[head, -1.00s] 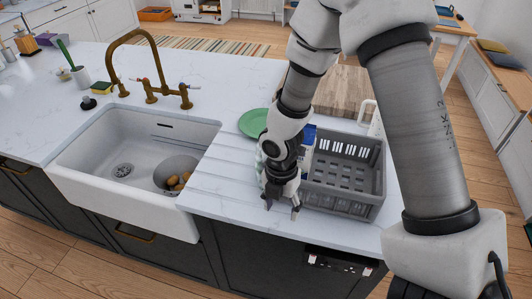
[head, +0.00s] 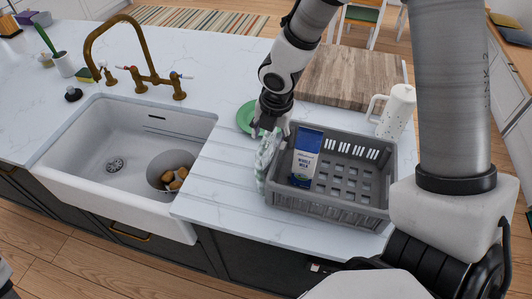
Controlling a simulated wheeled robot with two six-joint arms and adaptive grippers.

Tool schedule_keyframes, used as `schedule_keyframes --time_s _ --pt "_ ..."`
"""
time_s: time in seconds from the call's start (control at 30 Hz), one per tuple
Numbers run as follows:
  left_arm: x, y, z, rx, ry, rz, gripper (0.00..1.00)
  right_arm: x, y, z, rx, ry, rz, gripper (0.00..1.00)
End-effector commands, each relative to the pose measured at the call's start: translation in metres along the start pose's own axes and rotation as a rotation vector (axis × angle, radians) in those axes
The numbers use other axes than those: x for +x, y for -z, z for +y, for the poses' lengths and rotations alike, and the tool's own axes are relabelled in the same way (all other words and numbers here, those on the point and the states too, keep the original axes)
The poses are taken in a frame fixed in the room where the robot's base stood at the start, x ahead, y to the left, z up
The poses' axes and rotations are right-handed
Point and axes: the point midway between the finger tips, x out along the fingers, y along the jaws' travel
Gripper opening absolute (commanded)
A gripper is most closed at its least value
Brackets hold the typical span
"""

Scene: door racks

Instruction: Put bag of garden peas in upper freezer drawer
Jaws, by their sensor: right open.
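I cannot make out a bag of garden peas or a freezer drawer for certain. My right gripper (head: 269,132) is open over the counter, just behind the left back corner of a grey crate (head: 335,207). It holds nothing that I can see. A blue and white whole milk carton (head: 307,153) is in the left part of the crate, with a small dark blue and green patch (head: 299,181) at its lower end. I cannot tell whether that patch is a separate package. My left gripper is not in view.
A checked cloth (head: 266,158) is at the crate's left side, below the gripper. A green plate (head: 246,115) lies behind it. A wooden board (head: 350,76) and a speckled jug (head: 397,112) stand behind the crate. The sink (head: 130,140) with a bowl is at left.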

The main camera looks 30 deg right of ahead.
Motion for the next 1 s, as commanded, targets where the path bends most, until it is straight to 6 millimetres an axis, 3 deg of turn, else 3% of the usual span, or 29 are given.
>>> schedule_keyframes --time_s 0.03,0.13,0.37,0.53,0.57,0.87,1.0 --pt "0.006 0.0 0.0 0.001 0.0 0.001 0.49 0.015 0.001 -0.001 -0.001 0.002 0.003 0.61" --pt "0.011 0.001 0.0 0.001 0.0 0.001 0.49 0.028 0.0 -0.001 0.0 0.001 0.002 0.61" --pt "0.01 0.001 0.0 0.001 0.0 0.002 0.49 0.029 0.0 0.0 0.0 0.0 0.001 0.61" --pt "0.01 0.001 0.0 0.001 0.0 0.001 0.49 0.029 0.0 0.0 0.0 0.0 0.001 0.05" --pt "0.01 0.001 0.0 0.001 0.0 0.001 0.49 0.029 0.0 0.0 0.0 0.0 0.001 0.0" --pt "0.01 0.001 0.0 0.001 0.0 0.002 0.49 0.029 0.0 0.0 0.0 0.0 0.001 0.0" --pt "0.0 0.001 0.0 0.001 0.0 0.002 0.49 0.013 -0.002 0.002 0.002 -0.001 0.0 0.0"
